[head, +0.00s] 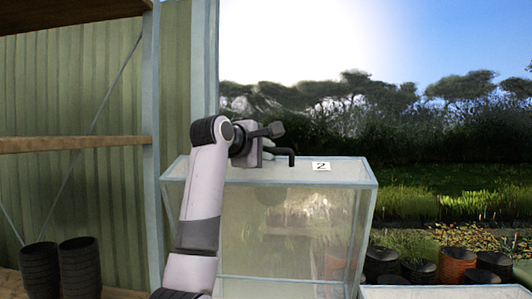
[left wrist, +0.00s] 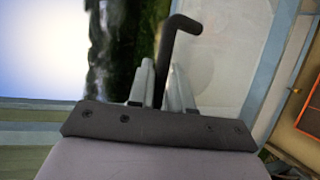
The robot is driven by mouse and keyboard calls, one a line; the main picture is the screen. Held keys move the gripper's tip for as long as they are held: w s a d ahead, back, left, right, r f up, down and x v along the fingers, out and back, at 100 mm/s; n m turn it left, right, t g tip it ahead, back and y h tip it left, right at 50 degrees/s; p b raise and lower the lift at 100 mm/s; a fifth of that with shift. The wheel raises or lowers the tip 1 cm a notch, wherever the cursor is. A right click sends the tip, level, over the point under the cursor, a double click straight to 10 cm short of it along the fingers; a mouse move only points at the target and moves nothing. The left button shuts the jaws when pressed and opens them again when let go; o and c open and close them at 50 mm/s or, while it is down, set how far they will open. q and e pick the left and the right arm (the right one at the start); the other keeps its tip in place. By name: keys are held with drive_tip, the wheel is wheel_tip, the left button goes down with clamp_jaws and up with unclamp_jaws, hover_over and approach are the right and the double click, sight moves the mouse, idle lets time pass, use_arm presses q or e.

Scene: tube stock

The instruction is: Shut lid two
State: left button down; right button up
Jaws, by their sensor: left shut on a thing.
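Lid two is the clear pane with a pale frame (head: 345,175) on top of a glass-sided box (head: 290,230). A white label marked 2 (head: 321,166) shows by its back edge. The lid looks about level with the box top; I cannot tell whether it is fully seated. My left gripper (head: 268,142) is over the lid's back part, shut on a black bent handle (head: 286,152). In the left wrist view, the handle (left wrist: 183,23) rises between the two fingers of the left gripper (left wrist: 160,80). My right gripper is out of view.
A shelf unit with wooden boards (head: 70,144) and a metal post (head: 151,130) stands on the left. Dark pots (head: 80,265) sit on its lowest board. Several pots (head: 457,265) stand at the right, beyond the box. Open air is above the lid.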

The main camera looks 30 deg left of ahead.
use_arm(q)
drive_tip(key=s+d+f+t+b, duration=0.1)
drive_tip(key=s+d+f+b, duration=0.3)
drive_tip(key=s+b, duration=0.4)
drive_tip(key=s+d+f+m+t+b, duration=0.1)
drive_tip(key=s+d+f+t+b, duration=0.1)
drive_tip(key=s+d+f+b, duration=0.2)
drive_tip(key=s+d+f+m+t+b, duration=0.1)
drive_tip(key=s+d+f+b, duration=0.3)
drive_tip(key=s+f+b, duration=0.5)
drive_tip(key=s+t+b, duration=0.1)
drive_tip(key=s+b, duration=0.2)
drive_tip(key=b, duration=0.2)
drive_tip(key=shift+s+f, duration=0.2)
drive_tip(key=shift+s, duration=0.05)
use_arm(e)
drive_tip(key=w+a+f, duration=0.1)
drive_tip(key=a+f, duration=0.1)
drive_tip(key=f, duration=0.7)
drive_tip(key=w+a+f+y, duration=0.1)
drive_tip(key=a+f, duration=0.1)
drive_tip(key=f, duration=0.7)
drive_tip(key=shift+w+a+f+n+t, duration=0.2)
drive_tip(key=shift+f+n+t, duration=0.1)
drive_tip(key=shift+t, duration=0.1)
use_arm(q)
drive_tip(key=shift+a, duration=0.1)
